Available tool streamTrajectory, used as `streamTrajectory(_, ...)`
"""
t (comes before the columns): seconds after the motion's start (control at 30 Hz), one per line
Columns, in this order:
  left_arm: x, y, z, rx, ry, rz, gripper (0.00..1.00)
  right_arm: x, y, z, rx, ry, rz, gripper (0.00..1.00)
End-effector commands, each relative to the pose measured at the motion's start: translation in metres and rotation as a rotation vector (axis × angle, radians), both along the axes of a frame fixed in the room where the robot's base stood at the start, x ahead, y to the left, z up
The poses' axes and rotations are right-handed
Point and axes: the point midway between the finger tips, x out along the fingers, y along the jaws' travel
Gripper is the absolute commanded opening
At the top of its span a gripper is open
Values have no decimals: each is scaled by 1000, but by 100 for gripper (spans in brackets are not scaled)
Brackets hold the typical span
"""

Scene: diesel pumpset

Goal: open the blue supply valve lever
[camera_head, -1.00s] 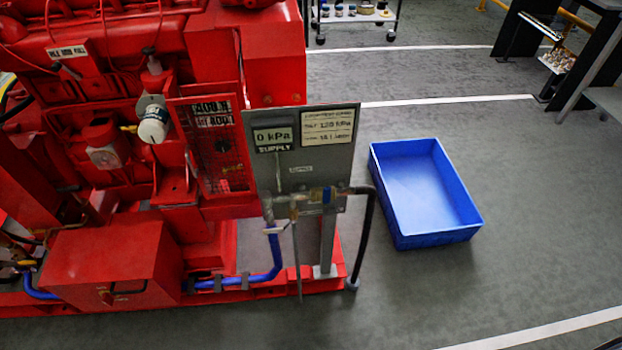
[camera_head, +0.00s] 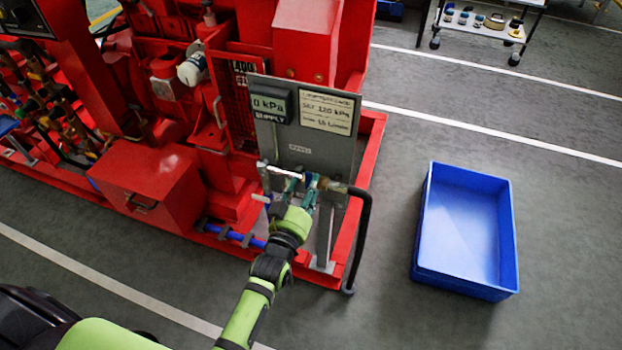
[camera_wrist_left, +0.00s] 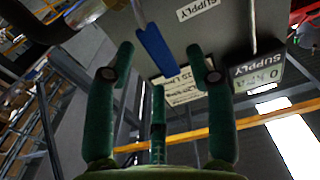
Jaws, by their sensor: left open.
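The blue supply valve lever (camera_wrist_left: 155,50) shows in the left wrist view, in front of the grey panel (camera_wrist_left: 215,45). My left gripper (camera_wrist_left: 160,60) is open, with dark green fingers on both sides of the lever in the picture. I see no clear contact, and the depth between them is hard to judge. In the head view my left gripper (camera_head: 301,186) is at the pipework below the grey panel (camera_head: 325,155) and hides much of the valve. The supply display (camera_head: 270,104) reads 0 kPa. My right gripper is not in view.
A red pumpset (camera_head: 170,170) fills the left side. A dark hose (camera_head: 362,235) drops at the panel's right side. An empty blue crate (camera_head: 425,225) stands on the floor to the right. A small cart (camera_head: 482,30) is at the back. Floor between them is clear.

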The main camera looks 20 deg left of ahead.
Motion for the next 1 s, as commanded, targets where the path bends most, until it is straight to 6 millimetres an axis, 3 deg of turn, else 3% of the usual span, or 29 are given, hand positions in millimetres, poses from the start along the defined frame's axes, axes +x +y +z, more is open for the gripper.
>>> streamTrajectory(0.2,26,-1,0,-1,1,-1,54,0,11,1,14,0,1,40)
streamTrajectory(0.53,30,-2,-1,-1,2,-1,54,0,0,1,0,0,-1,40)
streamTrajectory(0.57,30,-2,-1,-1,2,-1,46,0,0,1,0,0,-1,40)
streamTrajectory(0.67,30,-2,-1,-1,2,-1,6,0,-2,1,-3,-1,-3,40)
streamTrajectory(0.7,30,-2,-1,-1,2,-1,0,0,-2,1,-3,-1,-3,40)
streamTrajectory(1.0,30,-1,-1,9,2,-1,0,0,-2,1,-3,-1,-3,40)
